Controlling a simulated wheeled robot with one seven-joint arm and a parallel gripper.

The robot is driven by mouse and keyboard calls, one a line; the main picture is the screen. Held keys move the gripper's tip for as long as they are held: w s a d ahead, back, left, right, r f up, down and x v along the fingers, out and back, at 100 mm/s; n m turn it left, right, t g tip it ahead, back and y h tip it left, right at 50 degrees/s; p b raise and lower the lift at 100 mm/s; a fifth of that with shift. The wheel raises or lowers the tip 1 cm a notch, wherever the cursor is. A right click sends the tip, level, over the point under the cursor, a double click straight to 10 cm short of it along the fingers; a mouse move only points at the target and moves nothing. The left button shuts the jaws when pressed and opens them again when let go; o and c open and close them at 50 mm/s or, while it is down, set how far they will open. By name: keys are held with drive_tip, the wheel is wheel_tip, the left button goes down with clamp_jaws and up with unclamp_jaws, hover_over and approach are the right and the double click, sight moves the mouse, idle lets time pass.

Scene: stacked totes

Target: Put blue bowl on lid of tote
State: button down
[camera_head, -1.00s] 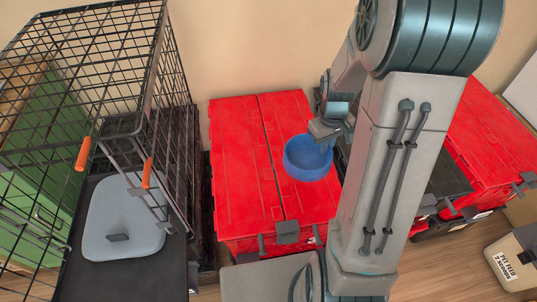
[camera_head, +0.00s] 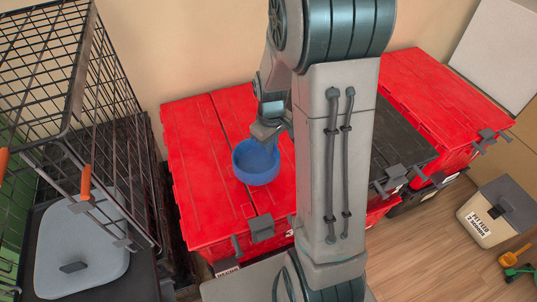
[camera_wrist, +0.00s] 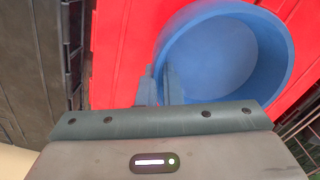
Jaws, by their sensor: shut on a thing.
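The blue bowl (camera_head: 256,163) is upright over the red lid of the left tote (camera_head: 205,125). My gripper (camera_head: 268,142) is shut on the bowl's rim at its back right side in the head view. In the wrist view the bowl (camera_wrist: 225,55) fills the upper right, and the fingers of my gripper (camera_wrist: 163,88) pinch its near left rim. I cannot tell whether the bowl's base touches the lid or hangs just above it. My arm hides the right part of this tote.
A black-lidded tote (camera_head: 405,150) and another red tote (camera_head: 440,95) stand to the right. A pet feed bin (camera_head: 500,212) is on the floor at right.

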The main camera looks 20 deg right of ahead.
drive_tip(key=shift+w+a+f, duration=0.2)
drive_tip(key=shift+f, duration=0.2)
drive_tip(key=shift+f+b, duration=0.45)
drive_tip(key=shift+f, duration=1.3)
drive_tip(key=shift+f, duration=0.15)
drive_tip(key=c, duration=1.6)
unclamp_jaws()
